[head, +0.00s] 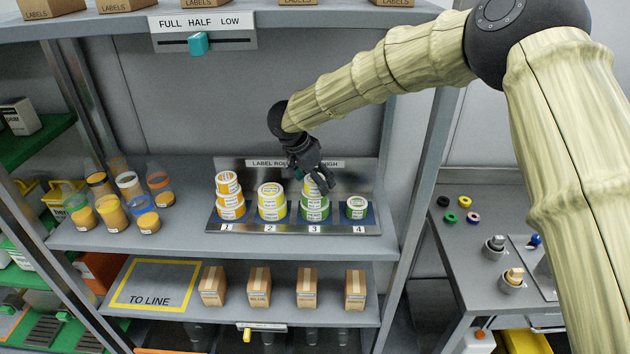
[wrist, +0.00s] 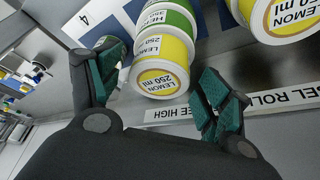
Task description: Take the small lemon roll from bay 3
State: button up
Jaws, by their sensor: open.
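The small lemon roll (head: 309,188) tops the stack in bay 3, above green-labelled rolls (head: 314,210). In the wrist view its white end face with a yellow "LEMON 250 ml" label (wrist: 161,78) faces me. My gripper (head: 319,182) is open above bay 3 and partly hides the roll in the head view. In the wrist view, my gripper's (wrist: 158,68) two dark green finger pads stand on either side of the lemon roll, with a visible gap on the right. Contact on the left is hard to tell.
Larger lemon rolls (head: 271,200) stand in bay 2, close to my right finger's side in the wrist view. Bay 1 holds an orange-and-yellow stack (head: 230,205). Bay 4 holds one low green roll (head: 356,207). A labelled back panel (head: 355,178) rises behind. Filled jars (head: 112,214) stand left.

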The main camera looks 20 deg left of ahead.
jog(key=shift+d+f, duration=0.1)
jog(key=shift+f, duration=0.1)
jog(key=c, duration=1.2)
